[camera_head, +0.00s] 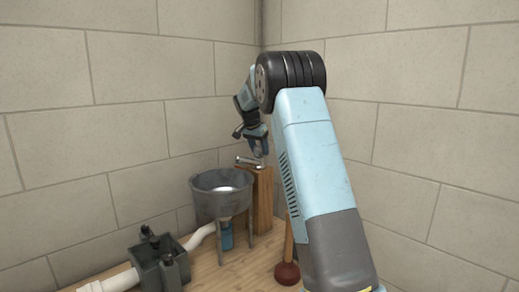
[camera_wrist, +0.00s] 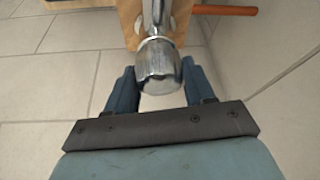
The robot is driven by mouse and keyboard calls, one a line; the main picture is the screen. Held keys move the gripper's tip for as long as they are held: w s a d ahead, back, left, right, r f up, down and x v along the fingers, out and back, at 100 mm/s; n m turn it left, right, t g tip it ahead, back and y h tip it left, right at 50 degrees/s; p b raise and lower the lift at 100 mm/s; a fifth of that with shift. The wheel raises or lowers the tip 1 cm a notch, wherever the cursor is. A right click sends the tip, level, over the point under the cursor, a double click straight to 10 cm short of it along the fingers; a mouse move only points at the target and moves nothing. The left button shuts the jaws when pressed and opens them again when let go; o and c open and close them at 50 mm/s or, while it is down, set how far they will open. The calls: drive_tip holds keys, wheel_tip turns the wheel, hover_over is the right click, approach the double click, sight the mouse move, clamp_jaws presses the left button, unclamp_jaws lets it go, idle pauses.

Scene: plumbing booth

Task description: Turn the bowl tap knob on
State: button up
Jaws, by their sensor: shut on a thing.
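The chrome tap knob (camera_wrist: 157,66) is at the top middle of the wrist view, with a chrome pipe running up from it. My gripper (camera_wrist: 160,80) has its two blue fingers on either side of the knob and is shut on it. In the head view my gripper (camera_head: 258,150) points down at the chrome tap (camera_head: 247,161). The tap is on a wooden post (camera_head: 263,200) behind the grey metal bowl (camera_head: 222,203). The knob is too small and too covered in the head view to tell its turn.
A grey open box (camera_head: 160,262) with dark knobs and white pipe (camera_head: 200,236) stand left of the bowl. A plunger (camera_head: 288,272) stands on the wooden floor to the right. An orange-brown stick (camera_wrist: 226,10) shows in the wrist view. Block walls close in behind.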

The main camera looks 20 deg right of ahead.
drive_tip(key=shift+a+r+n, duration=0.1)
drive_tip(key=shift+n, duration=0.2)
drive_tip(key=n+t+y, duration=0.1)
drive_tip(key=n, duration=0.2)
drive_tip(key=shift+n, duration=0.3)
drive_tip(key=n+t+y, duration=0.1)
drive_tip(key=n, duration=0.2)
drive_tip(key=shift+n, duration=0.3)
drive_tip(key=n+y, duration=0.1)
drive_tip(key=n, duration=0.2)
drive_tip(key=shift+w+n+y, duration=0.1)
drive_tip(key=shift+n+y, duration=1)
drive_tip(key=shift+n, duration=1.1)
drive_tip(key=o, duration=1)
